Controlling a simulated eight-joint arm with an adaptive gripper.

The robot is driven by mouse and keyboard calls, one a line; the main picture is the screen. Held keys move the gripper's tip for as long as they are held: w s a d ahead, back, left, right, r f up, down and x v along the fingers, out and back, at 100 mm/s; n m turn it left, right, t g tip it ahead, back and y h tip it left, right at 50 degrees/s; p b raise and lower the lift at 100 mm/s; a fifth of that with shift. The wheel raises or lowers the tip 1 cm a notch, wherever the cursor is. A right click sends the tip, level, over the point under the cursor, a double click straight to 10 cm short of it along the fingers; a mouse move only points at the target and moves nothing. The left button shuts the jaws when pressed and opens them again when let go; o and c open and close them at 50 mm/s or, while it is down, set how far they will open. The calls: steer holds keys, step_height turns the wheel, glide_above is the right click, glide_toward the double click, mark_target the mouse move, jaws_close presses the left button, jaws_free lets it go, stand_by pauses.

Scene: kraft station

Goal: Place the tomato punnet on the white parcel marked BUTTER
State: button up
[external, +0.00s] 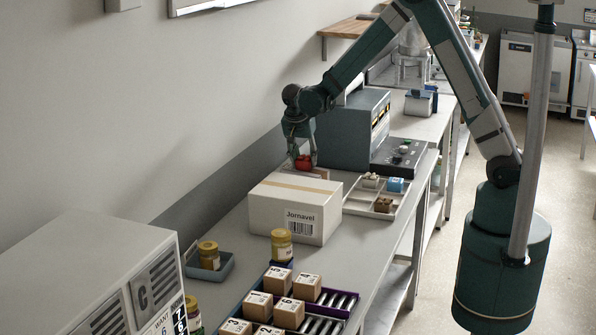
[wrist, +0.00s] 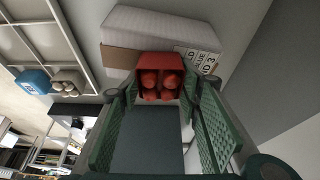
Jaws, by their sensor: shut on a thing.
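My gripper (external: 302,150) is shut on the red tomato punnet (external: 303,163). In the external view it holds the punnet beyond the back edge of the large Jornavel carton (external: 272,208). In the wrist view the fingers of my gripper (wrist: 160,88) stand either side of the punnet (wrist: 160,62), and several round red tomatoes show in it. A pale box (wrist: 165,25) with a brown part and a printed label (wrist: 200,60) lies just past the punnet; its label is only partly readable. I cannot make out the word BUTTER on any parcel.
A divided white tray (external: 354,207) right of the carton holds a blue item (external: 395,185) and brown and pale items. A grey-blue machine (external: 353,130) stands behind. In front are yellow-lidded jars (external: 281,246) and small brown boxes (external: 278,280). The wall is close on the left.

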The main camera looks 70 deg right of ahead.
steer(key=shift+f, duration=0.15)
steer(key=o, duration=0.9)
steer(key=v, duration=1.2)
stand_by(0.3)
